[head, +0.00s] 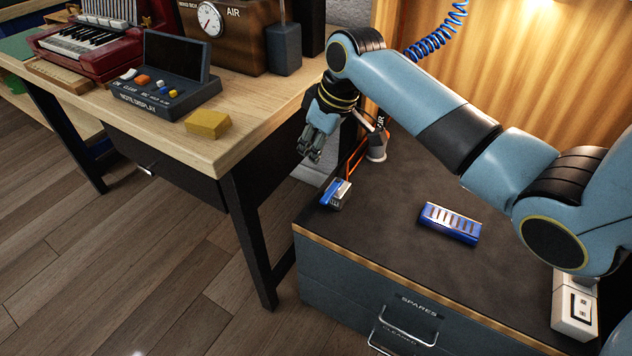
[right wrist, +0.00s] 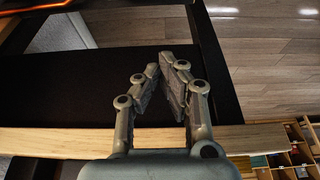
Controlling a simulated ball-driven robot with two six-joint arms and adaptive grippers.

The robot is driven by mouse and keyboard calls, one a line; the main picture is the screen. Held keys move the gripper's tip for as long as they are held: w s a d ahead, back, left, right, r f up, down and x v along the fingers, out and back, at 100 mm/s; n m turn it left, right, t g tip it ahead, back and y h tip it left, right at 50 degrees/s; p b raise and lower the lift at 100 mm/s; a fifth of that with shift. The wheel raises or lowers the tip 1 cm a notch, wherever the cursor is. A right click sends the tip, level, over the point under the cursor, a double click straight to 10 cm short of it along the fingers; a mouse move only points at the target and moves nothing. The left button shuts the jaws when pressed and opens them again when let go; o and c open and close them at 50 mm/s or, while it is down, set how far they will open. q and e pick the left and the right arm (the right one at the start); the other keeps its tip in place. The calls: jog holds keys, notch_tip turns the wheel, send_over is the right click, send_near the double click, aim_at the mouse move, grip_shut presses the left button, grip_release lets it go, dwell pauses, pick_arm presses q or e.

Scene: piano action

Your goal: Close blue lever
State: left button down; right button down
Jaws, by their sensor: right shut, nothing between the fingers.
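I cannot pick out a blue lever for certain in either view. In the head view, a small blue and silver block (head: 335,193) lies near the left edge of the dark cabinet top. A longer blue piece with a slotted pale top (head: 450,223) lies at the middle of that top. My right gripper (head: 311,152) hangs above and left of the small block, between the wooden bench and the cabinet. In the right wrist view its fingers (right wrist: 162,70) lean together and hold nothing. My left gripper is not in view.
A grey AIR nozzle (head: 377,147) stands at the cabinet's back, near a coiled blue hose (head: 437,32). The wooden bench (head: 235,125) bears a note display (head: 165,90), a yellow block (head: 207,123) and a red accordion (head: 95,45). The cabinet front (head: 345,285) has metal handles.

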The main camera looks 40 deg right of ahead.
aim_at(332, 191)
jog(key=shift+f, duration=0.1)
